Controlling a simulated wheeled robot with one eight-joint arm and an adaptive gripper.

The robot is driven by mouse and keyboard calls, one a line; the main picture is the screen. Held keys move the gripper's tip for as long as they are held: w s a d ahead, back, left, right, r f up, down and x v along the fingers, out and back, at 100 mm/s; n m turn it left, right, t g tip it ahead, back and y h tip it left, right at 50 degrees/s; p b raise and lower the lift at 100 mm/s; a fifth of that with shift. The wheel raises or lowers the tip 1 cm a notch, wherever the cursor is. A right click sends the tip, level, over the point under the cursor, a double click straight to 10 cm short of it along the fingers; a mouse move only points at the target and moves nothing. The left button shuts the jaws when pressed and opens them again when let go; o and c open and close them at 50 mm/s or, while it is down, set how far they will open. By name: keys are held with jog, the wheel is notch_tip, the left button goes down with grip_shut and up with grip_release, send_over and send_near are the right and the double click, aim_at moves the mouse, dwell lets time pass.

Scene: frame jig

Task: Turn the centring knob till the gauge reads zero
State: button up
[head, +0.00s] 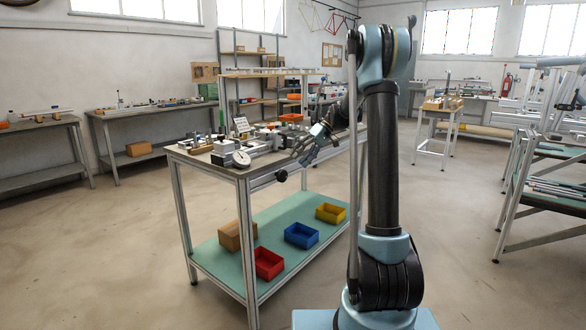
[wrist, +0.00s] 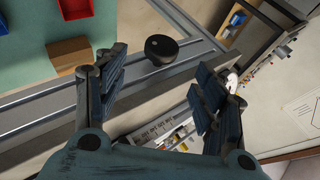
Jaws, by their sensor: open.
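The centring knob (head: 282,175) is a small black round knob at the front edge of the workbench. In the wrist view the black knob (wrist: 161,47) shows beyond the fingertips, roughly midway between them. The gauge (head: 240,158) is a white round dial on the bench top, left of the knob; its reading is too small to tell. In the wrist view a white rounded edge, perhaps the gauge, is mostly hidden behind the right finger. My gripper (head: 301,155) is open and empty, above and right of the knob in the head view. It also shows in the wrist view (wrist: 160,68), apart from the knob.
The bench top (head: 215,168) carries a metal jig and several small parts. On its green lower shelf (head: 275,225) stand red (head: 268,263), blue (head: 301,235) and yellow (head: 331,213) bins and a cardboard box (head: 237,235). Open floor lies in front and to the left.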

jog(key=shift+v, duration=1)
jog(key=s+d+m+t+h, duration=0.1)
jog(key=s+d+m+h, duration=0.2)
jog(key=s, duration=1)
jog(key=s+d+m+t+h, duration=0.2)
jog(key=s+d, duration=0.2)
jog(key=s, duration=0.9)
jog(key=s+d+f+m+h, duration=0.1)
jog(key=s+d+f, duration=0.2)
jog(key=s+f, duration=0.2)
jog(key=s+d+f+m+t+h, duration=0.1)
jog(key=s+d+f, duration=0.1)
jog(key=s+f, duration=0.2)
jog(key=s+d+f+m+t+h, duration=0.1)
jog(key=s+d+f, duration=0.2)
jog(key=s, duration=0.6)
notch_tip(320, 180, down, 3)
jog(key=shift+d+r+m+h, duration=0.15)
jog(key=shift+d+m+h, duration=0.15)
jog(key=shift+s, duration=0.15)
